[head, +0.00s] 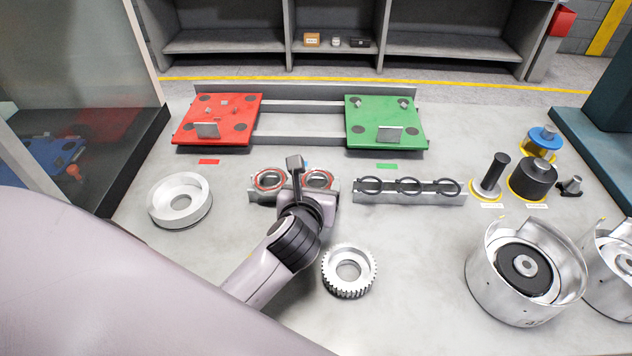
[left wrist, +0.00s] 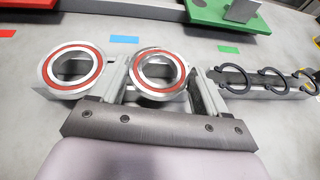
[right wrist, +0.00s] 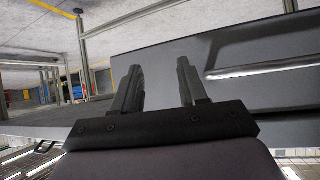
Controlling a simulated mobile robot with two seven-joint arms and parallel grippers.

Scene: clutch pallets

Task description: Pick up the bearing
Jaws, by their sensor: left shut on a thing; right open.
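Two ring bearings with red seals show at the dark rack (head: 254,197) in the head view. The left bearing (head: 269,180) also shows in the left wrist view (left wrist: 52,70), apart from my fingers. My left gripper (head: 314,183) is shut on the right bearing (head: 320,178). In the left wrist view this right bearing (left wrist: 160,91) sits between the two fingers. I cannot tell whether it is clear of the rack. My arm hides part of the rack. My right gripper (right wrist: 160,85) shows only in its own wrist view, open and empty.
A rack of black rings (head: 410,198) stands to the right. A toothed gear (head: 349,284) lies near my left forearm, and a pale ring (head: 160,203) lies left. Red (head: 230,110) and green (head: 365,112) pallets are behind. Metal drums (head: 485,275) stand at right.

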